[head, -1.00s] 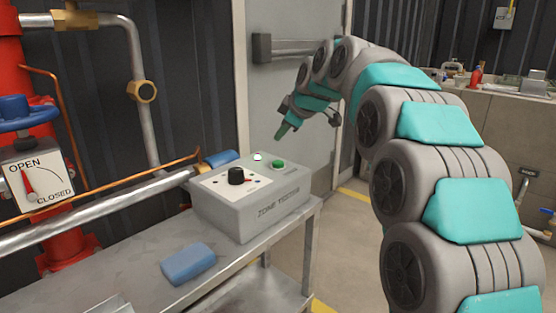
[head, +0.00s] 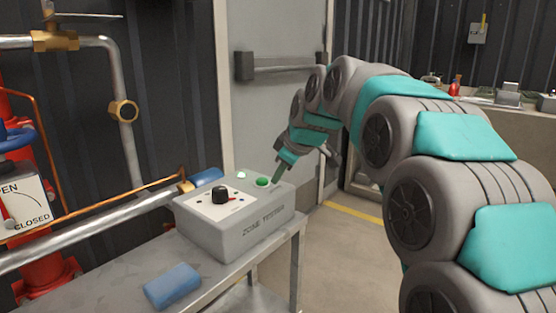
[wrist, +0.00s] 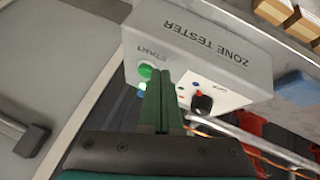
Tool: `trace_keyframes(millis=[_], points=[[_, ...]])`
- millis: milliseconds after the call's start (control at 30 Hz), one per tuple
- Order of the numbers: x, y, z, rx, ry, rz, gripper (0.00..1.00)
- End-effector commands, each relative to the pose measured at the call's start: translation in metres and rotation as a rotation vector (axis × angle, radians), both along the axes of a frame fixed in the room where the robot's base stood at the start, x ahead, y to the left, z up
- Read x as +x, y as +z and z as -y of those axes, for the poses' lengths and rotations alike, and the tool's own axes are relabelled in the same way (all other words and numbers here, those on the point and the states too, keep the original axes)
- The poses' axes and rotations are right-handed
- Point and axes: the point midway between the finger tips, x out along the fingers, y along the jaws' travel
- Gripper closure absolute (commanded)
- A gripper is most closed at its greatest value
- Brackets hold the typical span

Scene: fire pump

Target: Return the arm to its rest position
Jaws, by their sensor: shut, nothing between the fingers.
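My arm curves down from the right in the head view. My gripper (head: 276,177) is shut and empty, with its fingertips close to the green button (head: 263,182) on the grey zone tester box (head: 262,232). I cannot tell whether they touch. In the wrist view my shut fingers (wrist: 164,76) point towards the box (wrist: 200,45) and lie just beside the green START button (wrist: 145,71).
The box stands on a grey metal bench (head: 225,280) with a blue block (head: 172,286). A grey door with a push bar (head: 285,68) is behind my arm. Pipes and a red riser (head: 45,275) are at the left. Bare floor (head: 345,250) shows between bench and arm.

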Motion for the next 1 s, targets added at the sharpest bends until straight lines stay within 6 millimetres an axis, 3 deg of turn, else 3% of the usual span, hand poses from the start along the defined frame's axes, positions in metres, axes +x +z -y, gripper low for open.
trace_keyframes(millis=[33, 367, 700, 800, 900, 1000], points=[[-0.024, -0.007, 0.012, 0.005, -0.050, -0.054, 1.00], [-0.178, -0.088, 0.079, 0.005, -0.434, -0.406, 1.00], [-0.355, -0.165, 0.138, -0.054, -0.877, -0.697, 1.00], [-0.396, -0.181, 0.149, -0.072, -0.982, -0.752, 1.00], [-0.423, -0.192, 0.155, -0.087, -1.055, -0.787, 1.00], [-0.438, -0.197, 0.158, -0.096, -1.093, -0.806, 1.00]])
